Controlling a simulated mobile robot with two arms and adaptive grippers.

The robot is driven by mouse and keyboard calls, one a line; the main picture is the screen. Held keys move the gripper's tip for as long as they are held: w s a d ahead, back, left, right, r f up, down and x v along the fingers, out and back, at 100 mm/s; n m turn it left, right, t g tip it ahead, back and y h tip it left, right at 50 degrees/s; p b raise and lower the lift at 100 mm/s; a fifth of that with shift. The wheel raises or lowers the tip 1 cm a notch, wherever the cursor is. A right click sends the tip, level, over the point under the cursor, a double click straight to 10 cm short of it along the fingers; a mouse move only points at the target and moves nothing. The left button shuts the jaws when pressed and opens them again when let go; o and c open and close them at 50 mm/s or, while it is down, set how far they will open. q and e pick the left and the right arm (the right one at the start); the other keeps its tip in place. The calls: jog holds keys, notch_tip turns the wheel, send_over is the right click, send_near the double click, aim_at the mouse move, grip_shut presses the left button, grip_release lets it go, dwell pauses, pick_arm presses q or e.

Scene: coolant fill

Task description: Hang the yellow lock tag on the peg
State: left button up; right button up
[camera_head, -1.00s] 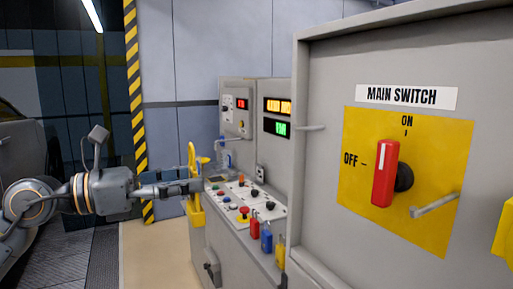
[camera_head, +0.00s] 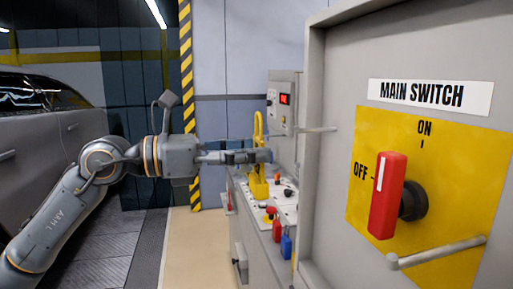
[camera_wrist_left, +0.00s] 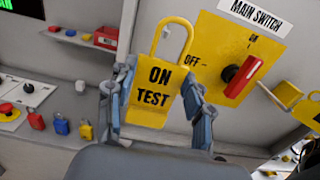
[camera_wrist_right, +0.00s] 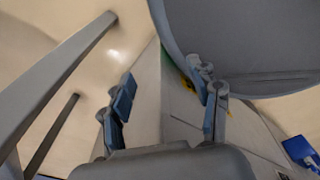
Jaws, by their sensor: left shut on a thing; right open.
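The yellow lock tag (camera_head: 258,187) hangs upright in my left gripper (camera_head: 268,156), its loop upward. In the left wrist view the tag (camera_wrist_left: 152,103) reads "ON TEST", and the fingers of the left gripper (camera_wrist_left: 160,92) are shut on its sides. A grey peg (camera_head: 435,253) sticks out from the yellow main switch plate, lower right of the red handle. Another grey rod (camera_head: 317,129) sticks out at the cabinet's left edge. The tag is apart from both, to their left in the head view. My right gripper (camera_wrist_right: 167,104) is open and empty, outside the head view.
The red main switch handle (camera_head: 388,195) stands upright on its plate. Behind the tag is a console (camera_head: 286,212) with buttons and small red and blue padlocks. A car (camera_head: 40,125) stands at the left. In the right wrist view, grey bars and a large grey shape lie close.

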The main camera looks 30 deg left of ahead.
pick_arm(q)
jog(key=shift+w+d+r+p, duration=0.1)
jog(key=shift+w+d+p, duration=0.25)
jog(key=shift+p, duration=0.45)
jog(key=shift+w+d+p, duration=0.3)
jog(key=shift+w+p, duration=0.05)
jog(key=shift+p, duration=0.1)
jog(key=shift+w+d+p, duration=0.25)
jog(key=shift+w+p, duration=0.05)
jog(key=shift+p, duration=0.2)
jog(key=w+d+f+p, duration=0.2)
jog(key=w+d+p, duration=0.2)
jog(key=p, duration=0.4)
jog(key=shift+w+f, duration=0.2)
jog(key=shift+w, duration=0.1)
pick_arm(e)
notch_tip(320, 180, up, 12)
jog(key=a, duration=0.1)
jog(key=shift+s, duration=0.25)
jog(key=shift+r, duration=0.1)
